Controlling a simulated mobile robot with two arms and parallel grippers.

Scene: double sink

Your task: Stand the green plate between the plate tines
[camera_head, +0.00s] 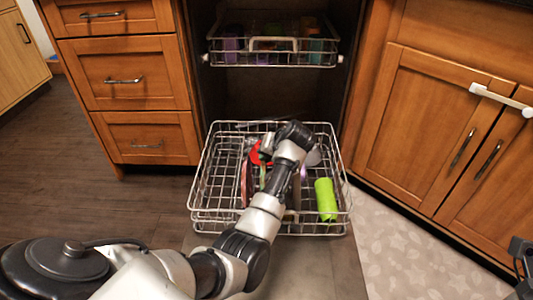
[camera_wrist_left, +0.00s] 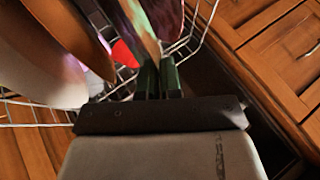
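The green plate (camera_wrist_left: 139,19) shows in the left wrist view as a thin, tilted disc seen nearly edge-on. Its near edge runs to the tips of my left gripper (camera_wrist_left: 159,66), whose two dark fingers are close together on it. In the head view a thin green edge of the plate (camera_head: 263,177) shows below my left wrist, inside the lower dishwasher rack (camera_head: 203,196). The wrist hides the fingers there. The tines and the plate's lower edge are hidden, so I cannot tell whether it sits between tines.
Other plates stand left of the gripper in the left wrist view (camera_wrist_left: 35,60). A red item (camera_head: 256,153) and a bright green cup (camera_head: 325,199) are in the lower rack. The upper rack (camera_head: 272,58) holds several cups. Cabinets flank the dishwasher.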

